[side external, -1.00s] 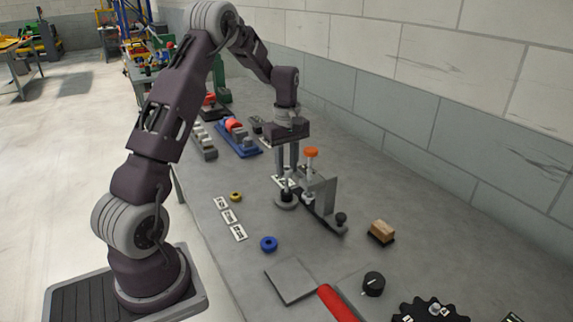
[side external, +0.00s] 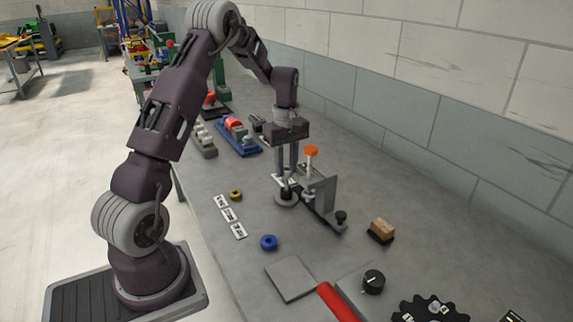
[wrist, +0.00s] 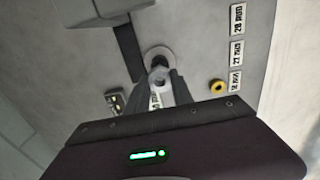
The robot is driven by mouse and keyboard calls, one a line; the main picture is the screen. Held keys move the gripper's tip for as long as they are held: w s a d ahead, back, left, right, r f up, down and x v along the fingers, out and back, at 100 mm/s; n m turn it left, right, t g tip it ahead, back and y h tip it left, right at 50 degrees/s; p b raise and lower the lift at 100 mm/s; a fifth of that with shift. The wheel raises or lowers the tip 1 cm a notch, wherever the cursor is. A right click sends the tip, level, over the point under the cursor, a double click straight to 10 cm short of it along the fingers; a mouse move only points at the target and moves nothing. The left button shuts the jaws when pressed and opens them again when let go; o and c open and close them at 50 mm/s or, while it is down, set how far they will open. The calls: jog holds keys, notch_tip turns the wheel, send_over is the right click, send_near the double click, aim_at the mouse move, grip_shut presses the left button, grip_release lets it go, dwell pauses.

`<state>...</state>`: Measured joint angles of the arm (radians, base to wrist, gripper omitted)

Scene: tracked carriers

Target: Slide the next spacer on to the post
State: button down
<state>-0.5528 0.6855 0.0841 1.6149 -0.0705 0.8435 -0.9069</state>
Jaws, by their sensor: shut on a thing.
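The post stands on a round grey base (side external: 286,200); the base shows as a pale disc in the wrist view (wrist: 158,53). My gripper (side external: 287,177) points straight down over the post, its fingers close above the base. In the wrist view my fingertips (wrist: 161,83) close on a small pale grey ring-like piece, the grey spacer (wrist: 160,74), in line with the base. Something dark sits low around the post, partly hidden by the fingers. I cannot tell how far the grey spacer is on the post. A yellow spacer (side external: 236,195) and a blue spacer (side external: 269,242) lie on the table.
A grey bracket with an orange knob (side external: 311,151) stands right beside the post, close to my fingers. Several printed cards (side external: 228,215) lie to the left. A wooden-topped block (side external: 382,230), a black dial (side external: 373,282) and a grey plate (side external: 290,279) lie nearer the camera.

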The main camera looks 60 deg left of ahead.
jog(key=shift+f, duration=1)
dwell(0.8)
jog(key=c, duration=1)
grip_release()
jog(key=shift+c, duration=0.2)
jog(key=o, duration=0.6)
jog(key=shift+r, duration=4)
